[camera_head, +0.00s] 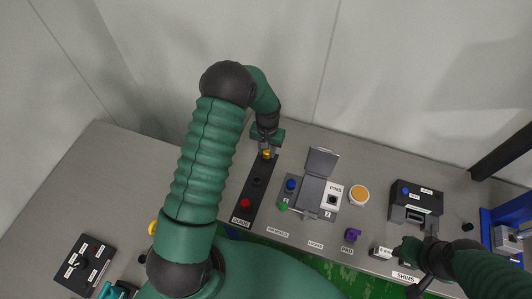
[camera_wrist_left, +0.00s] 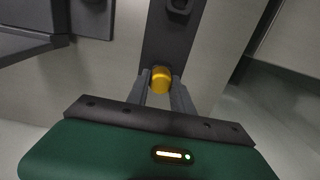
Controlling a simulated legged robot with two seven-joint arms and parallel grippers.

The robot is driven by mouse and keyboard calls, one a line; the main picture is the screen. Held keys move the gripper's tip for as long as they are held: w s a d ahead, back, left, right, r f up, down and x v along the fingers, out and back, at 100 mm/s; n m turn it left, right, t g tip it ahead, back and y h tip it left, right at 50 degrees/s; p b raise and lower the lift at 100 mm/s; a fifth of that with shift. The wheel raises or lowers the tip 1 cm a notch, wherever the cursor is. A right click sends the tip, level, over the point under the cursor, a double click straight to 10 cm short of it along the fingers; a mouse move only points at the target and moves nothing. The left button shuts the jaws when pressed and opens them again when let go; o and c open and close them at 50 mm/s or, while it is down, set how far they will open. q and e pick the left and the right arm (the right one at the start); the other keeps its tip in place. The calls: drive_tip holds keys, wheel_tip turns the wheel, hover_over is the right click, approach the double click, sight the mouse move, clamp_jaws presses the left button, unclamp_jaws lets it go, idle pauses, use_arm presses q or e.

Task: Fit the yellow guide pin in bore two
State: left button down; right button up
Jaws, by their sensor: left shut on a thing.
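The black guide strip (camera_head: 250,193) lies on the bench, labelled GUIDE at its near end. A red pin (camera_head: 245,203) is near that end, and a dark round bore (camera_head: 257,181) shows mid-strip. My left gripper (camera_head: 266,149) is at the strip's far end, shut on the yellow guide pin (camera_head: 267,155). In the left wrist view the yellow pin (camera_wrist_left: 161,79) shows between the two grey fingers, over the end of the strip (camera_wrist_left: 170,45). Whether the pin sits in a bore or is clear of it I cannot tell. My right gripper (camera_head: 406,250) is by the SHIMS label; its jaws are unclear.
A black device (camera_head: 415,205) stands further right. A dark box (camera_head: 83,265) is at lower left. The bench left of my left arm is mostly clear.

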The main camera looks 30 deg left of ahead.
sight(269, 151)
use_arm(q)
drive_tip(key=shift+d+r, duration=0.1)
drive_tip(key=shift+d, duration=0.25)
drive_tip(key=shift+w+r+p, duration=0.1)
drive_tip(key=shift+r+p, duration=0.25)
drive_tip(key=shift+p, duration=0.05)
drive_tip(key=shift+r+p, duration=0.4)
drive_tip(key=shift+r, duration=0.2)
drive_tip(key=shift+d+r+p, duration=0.2)
drive_tip(key=shift+r+p, duration=0.4)
drive_tip(key=shift+r, duration=0.25)
drive_tip(key=shift+a+r+p, duration=0.45)
drive_tip(key=shift+r+p, duration=0.15)
drive_tip(key=shift+r, duration=0.5)
drive_tip(key=shift+d, duration=0.2)
drive_tip(key=shift+r+p, duration=0.2)
drive_tip(key=shift+p, duration=0.1)
